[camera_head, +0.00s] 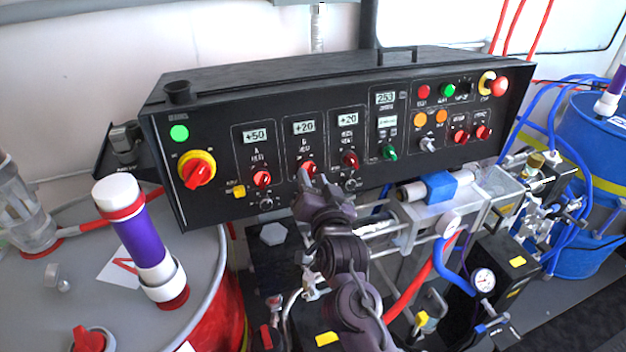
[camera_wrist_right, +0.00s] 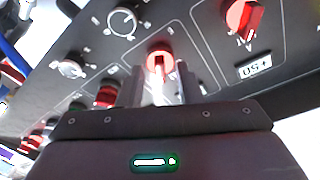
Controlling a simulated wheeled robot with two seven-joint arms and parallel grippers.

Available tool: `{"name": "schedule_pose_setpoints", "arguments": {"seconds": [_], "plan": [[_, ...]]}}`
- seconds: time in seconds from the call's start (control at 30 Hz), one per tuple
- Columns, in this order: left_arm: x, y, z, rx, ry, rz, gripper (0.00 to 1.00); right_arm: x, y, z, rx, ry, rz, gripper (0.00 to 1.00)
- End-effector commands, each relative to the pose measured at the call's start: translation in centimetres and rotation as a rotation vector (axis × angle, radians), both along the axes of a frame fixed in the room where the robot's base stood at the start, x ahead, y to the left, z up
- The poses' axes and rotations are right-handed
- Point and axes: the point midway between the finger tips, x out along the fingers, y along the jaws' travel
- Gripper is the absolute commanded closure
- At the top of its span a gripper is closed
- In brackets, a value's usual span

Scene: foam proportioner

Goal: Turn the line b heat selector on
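The line b heat selector (camera_head: 308,168) is a small red knob under the middle-left +20 display on the black panel. It also shows in the right wrist view (camera_wrist_right: 160,60), with its grip bar nearly upright in that picture. My right gripper (camera_head: 305,185) is right at this knob, coming from below and in front. In the right wrist view its fingertips (camera_wrist_right: 160,88) reach the knob's edge and hide part of it. Whether they are clamped on it I cannot tell. My left gripper is in neither view.
The A selector (camera_head: 262,179) sits to the left and another dark red selector (camera_head: 350,160) to the right, both close by. Small grey knobs (camera_head: 265,203) lie below. A yellow-and-red main switch (camera_head: 197,170) is farther left. Pipes and hoses fill the space under the panel.

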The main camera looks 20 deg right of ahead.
Motion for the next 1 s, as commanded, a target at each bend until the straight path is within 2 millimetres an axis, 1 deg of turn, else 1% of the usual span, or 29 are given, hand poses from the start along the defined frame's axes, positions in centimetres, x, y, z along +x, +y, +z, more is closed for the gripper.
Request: {"name": "schedule_pose_setpoints", "arguments": {"seconds": [0.03,0.2,0.3,0.4,0.57,0.93,1.0], "plan": [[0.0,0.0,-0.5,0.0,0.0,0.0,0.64,-0.7,0.1,-0.3,0.001,0.001,0.001,0.68],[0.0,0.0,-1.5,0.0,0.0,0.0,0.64,-3.8,0.3,-0.4,0.001,0.0,0.0,0.68],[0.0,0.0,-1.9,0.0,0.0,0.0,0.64,-5.3,0.4,-0.3,0.001,0.001,0.001,0.68],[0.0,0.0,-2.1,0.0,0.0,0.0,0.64,-6.4,0.5,-0.2,0.002,0.0,0.0,0.68],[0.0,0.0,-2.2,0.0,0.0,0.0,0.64,-7.1,0.5,0.0,0.001,-0.001,-0.001,0.68],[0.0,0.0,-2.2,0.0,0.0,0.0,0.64,-7.0,0.5,0.0,0.001,-0.001,-0.001,0.68],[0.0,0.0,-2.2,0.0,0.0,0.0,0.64,-7.1,0.5,-0.2,-0.004,0.01,0.005,0.68]]}}
